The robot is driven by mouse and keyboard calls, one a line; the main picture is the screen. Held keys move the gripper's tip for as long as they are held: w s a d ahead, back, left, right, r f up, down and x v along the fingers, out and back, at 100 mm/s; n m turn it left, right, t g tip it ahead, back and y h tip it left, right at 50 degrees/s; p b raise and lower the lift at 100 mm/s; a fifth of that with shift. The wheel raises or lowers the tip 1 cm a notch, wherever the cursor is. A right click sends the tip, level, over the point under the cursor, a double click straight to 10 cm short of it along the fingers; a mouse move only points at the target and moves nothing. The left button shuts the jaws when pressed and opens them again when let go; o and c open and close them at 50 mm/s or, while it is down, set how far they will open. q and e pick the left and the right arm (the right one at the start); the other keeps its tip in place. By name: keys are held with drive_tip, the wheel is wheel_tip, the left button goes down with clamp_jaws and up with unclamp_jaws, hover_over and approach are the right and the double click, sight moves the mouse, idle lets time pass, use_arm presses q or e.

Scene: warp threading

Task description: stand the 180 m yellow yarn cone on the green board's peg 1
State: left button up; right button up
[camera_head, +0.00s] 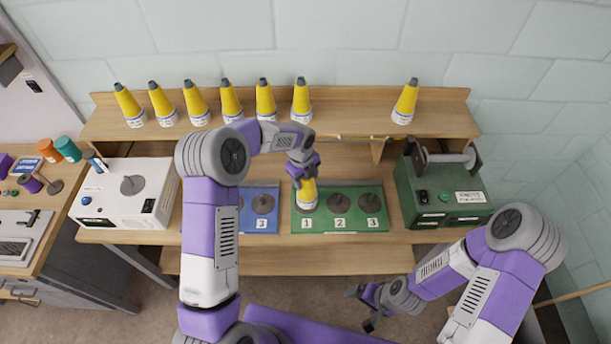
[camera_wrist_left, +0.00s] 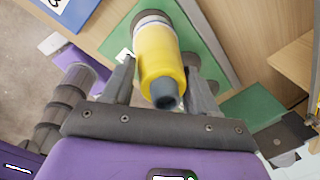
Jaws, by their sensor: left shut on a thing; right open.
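A yellow yarn cone (camera_head: 308,190) with a grey tip is upright at the green board's (camera_head: 345,223) position marked 1. Its white-banded base is at the dark round plate there. My left gripper (camera_head: 304,172) is shut on the cone near its top. The cone (camera_wrist_left: 160,62) also shows between the fingers in the left wrist view. Its label cannot be read, and the peg inside it is hidden. Positions 2 (camera_head: 339,203) and 3 (camera_head: 368,203) on the green board are empty. My right gripper (camera_head: 362,308) is open and empty, in front of the table.
Several yellow cones (camera_head: 231,100) stand on the back shelf (camera_head: 350,118), with one apart at the right (camera_head: 405,101). A blue board (camera_head: 260,220) lies left of the green one, partly behind my left arm. A green machine (camera_head: 440,195) stands right, a white scale-like box (camera_head: 125,195) left.

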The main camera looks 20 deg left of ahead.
use_arm(q)
drive_tip(key=shift+f, duration=0.5)
drive_tip(key=shift+f+b, duration=0.65)
drive_tip(key=o, duration=1.6)
drive_tip(key=shift+o, duration=0.2)
drive_tip(key=r, duration=0.7)
drive_tip(key=shift+s+a+r, duration=0.25)
drive_tip(key=shift+s+r, duration=0.05)
drive_tip(key=shift+s, duration=0.05)
